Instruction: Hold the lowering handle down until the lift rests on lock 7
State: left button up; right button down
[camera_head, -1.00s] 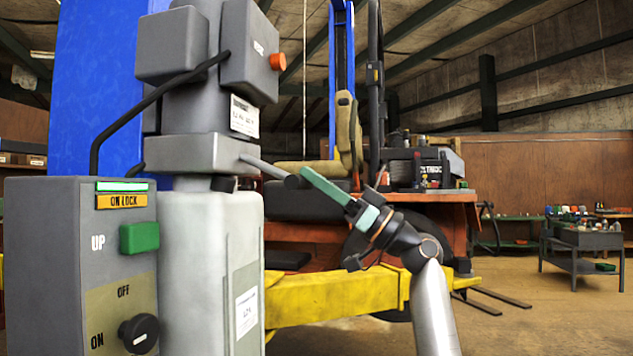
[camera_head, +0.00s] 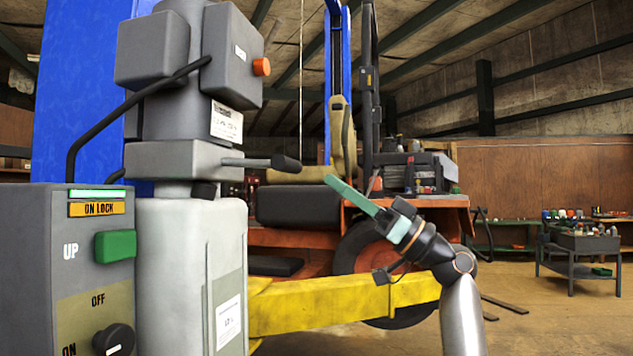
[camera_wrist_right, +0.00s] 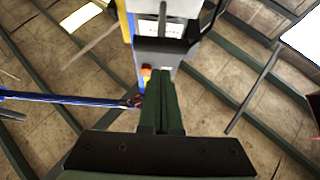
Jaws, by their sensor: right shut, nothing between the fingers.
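The lowering handle (camera_head: 250,162) is a grey rod with a black grip, sticking out to the right from the pump block (camera_head: 175,158) in the head view. It stands about level. My right gripper (camera_head: 330,180) has green fingers, shut and empty, just right of and slightly below the grip, with a gap between them. In the right wrist view its fingers (camera_wrist_right: 161,95) are together and point at the power unit. The control box (camera_head: 25,250) shows a lit green bar (camera_head: 97,193) above a lit amber "ON LOCK" sign (camera_head: 97,209). My left gripper is not in view.
A green UP button (camera_head: 116,246) and a black knob (camera_head: 113,340) sit on the box. Open floor lies right of my arm.

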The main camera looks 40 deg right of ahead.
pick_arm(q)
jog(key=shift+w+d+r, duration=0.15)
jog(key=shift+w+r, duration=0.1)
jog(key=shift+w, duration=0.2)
pick_arm(e)
jog(key=shift+v, duration=1.15)
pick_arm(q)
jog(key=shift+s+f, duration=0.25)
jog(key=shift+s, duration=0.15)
pick_arm(e)
jog(key=shift+r, duration=0.1)
